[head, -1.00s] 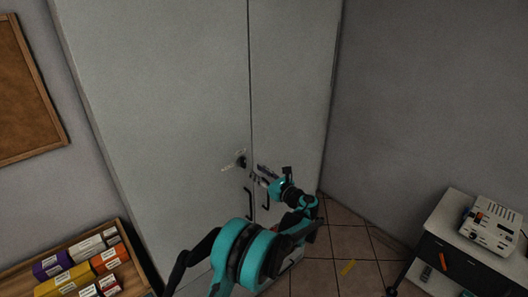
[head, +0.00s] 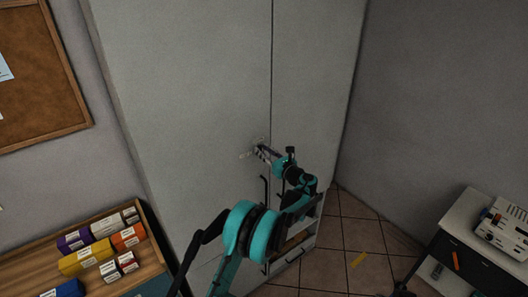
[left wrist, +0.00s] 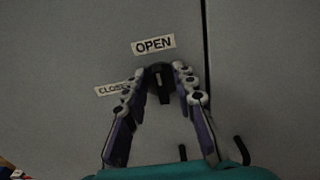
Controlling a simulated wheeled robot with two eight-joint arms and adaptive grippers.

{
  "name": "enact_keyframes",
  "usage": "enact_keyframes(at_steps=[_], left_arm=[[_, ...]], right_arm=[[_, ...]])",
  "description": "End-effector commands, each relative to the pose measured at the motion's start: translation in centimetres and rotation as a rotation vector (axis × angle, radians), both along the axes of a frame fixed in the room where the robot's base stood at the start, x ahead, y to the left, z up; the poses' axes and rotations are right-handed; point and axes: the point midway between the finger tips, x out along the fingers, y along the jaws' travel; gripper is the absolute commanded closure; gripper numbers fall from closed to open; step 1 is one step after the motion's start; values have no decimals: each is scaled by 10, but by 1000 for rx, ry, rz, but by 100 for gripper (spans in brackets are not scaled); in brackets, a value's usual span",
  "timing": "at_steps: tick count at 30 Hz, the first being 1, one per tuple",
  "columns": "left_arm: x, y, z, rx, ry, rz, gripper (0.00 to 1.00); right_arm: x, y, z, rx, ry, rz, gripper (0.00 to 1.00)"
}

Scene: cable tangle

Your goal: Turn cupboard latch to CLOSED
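The grey cupboard (head: 190,120) has a small dark latch, clearest in the left wrist view (left wrist: 160,84). Its short lever points roughly downward in that view. An OPEN label (left wrist: 153,45) sits above it and a CLOSED label (left wrist: 108,90) to its left, partly covered by a finger. My left gripper (left wrist: 162,70) is at the latch, with a finger on either side and gaps beside the lever. In the head view the left gripper (head: 264,152) hides most of the latch. My right gripper is not in view.
Black door handles (head: 264,191) hang below the latch near the door seam. A wooden shelf with several coloured boxes (head: 88,257) stands at the left. A side table (head: 456,235) with a pale device (head: 505,227) stands at the right. Tiled floor shows between.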

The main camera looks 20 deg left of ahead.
Motion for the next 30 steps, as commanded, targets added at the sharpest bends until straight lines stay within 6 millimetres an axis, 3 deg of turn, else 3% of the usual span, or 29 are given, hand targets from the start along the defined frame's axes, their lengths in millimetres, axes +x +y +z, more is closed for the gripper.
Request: enact_keyframes(at_steps=[1, 2, 14, 30], left_arm=[[0, 0, 0, 0, 0, 0, 93], [0, 0, 0, 0, 0, 0, 100], [-1, 0, 0, -14, -18, 0, 100], [-4, 3, -4, -247, -317, 1, 100]], right_arm=[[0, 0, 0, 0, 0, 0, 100], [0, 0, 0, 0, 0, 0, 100], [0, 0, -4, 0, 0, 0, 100], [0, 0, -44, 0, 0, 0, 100]])
